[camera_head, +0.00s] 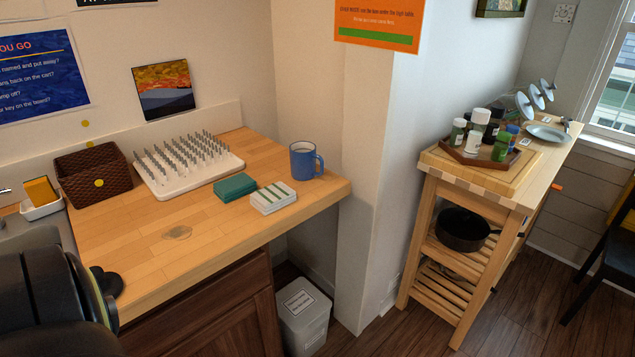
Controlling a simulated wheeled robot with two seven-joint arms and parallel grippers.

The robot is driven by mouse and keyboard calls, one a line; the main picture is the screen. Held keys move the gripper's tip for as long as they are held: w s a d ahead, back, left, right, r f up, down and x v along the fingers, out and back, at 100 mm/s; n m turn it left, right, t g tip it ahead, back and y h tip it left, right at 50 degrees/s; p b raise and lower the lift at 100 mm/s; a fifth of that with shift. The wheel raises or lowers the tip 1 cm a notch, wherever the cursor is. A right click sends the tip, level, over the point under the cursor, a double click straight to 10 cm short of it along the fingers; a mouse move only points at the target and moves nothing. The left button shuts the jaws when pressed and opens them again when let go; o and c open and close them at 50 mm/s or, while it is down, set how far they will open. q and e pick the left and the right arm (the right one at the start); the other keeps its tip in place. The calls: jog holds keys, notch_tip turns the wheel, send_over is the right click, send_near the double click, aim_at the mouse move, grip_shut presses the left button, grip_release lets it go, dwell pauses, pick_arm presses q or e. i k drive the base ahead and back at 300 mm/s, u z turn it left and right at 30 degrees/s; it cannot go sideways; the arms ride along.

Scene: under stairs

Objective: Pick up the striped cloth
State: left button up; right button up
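The striped cloth (273,198) is a folded white stack with green stripes. It lies flat on the wooden counter (140,233), near its front right edge. A folded plain green cloth (235,187) lies just left of it, with a small gap. A dark rounded shape at the lower left looks like part of my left arm; no gripper fingers show there. My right gripper is out of view. Nothing touches the striped cloth.
A blue mug (305,162) stands behind and right of the cloth. A white spiked drying rack (185,163) and brown woven basket (94,176) stand at the back. A grey bin (303,317) is below; a wooden cart (478,200) stands right. The counter's front middle is mostly clear.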

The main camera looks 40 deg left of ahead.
aim_at(268, 200)
jog(key=u, duration=0.45)
jog(key=i, duration=0.95)
jog(key=u, duration=0.75)
